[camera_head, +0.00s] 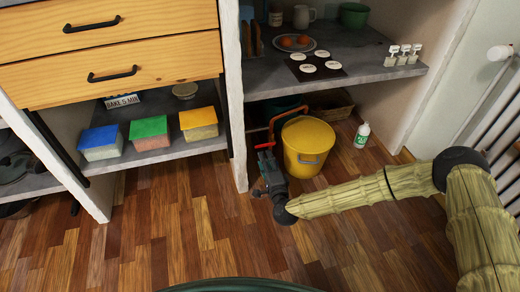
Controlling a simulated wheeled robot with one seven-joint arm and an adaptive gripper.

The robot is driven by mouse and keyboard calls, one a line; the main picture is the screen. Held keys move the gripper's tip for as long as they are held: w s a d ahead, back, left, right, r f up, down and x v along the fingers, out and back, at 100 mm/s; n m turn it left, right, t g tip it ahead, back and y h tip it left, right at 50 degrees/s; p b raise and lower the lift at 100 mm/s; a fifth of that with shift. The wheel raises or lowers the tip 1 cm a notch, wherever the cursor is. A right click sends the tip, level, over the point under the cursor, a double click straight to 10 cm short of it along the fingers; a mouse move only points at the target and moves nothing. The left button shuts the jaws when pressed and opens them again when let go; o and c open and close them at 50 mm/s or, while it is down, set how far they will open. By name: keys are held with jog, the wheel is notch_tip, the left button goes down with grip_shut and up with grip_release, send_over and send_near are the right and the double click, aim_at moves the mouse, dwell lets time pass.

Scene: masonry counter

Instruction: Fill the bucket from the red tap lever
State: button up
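A yellow bucket (318,163) stands upright on the wooden floor under the right-hand counter. A reddish-orange pipe-like piece (288,112), perhaps part of the tap, shows just behind and left of the bucket. A distinct red lever cannot be made out with certainty. My gripper (265,151) is at the bucket's left side, by the white upright, with small red parts near its tip. Whether it touches anything, and whether its fingers are open, is too small to tell.
The white upright (237,120) is close on my gripper's left. A basket (331,106) sits behind the bucket. A radiator (500,120) is at the far right. The foreground floor is clear.

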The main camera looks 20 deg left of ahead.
aim_at(260, 147)
jog(key=b+x, duration=0.3)
jog(key=x, duration=0.5)
jog(key=shift+a, duration=0.1)
grip_shut()
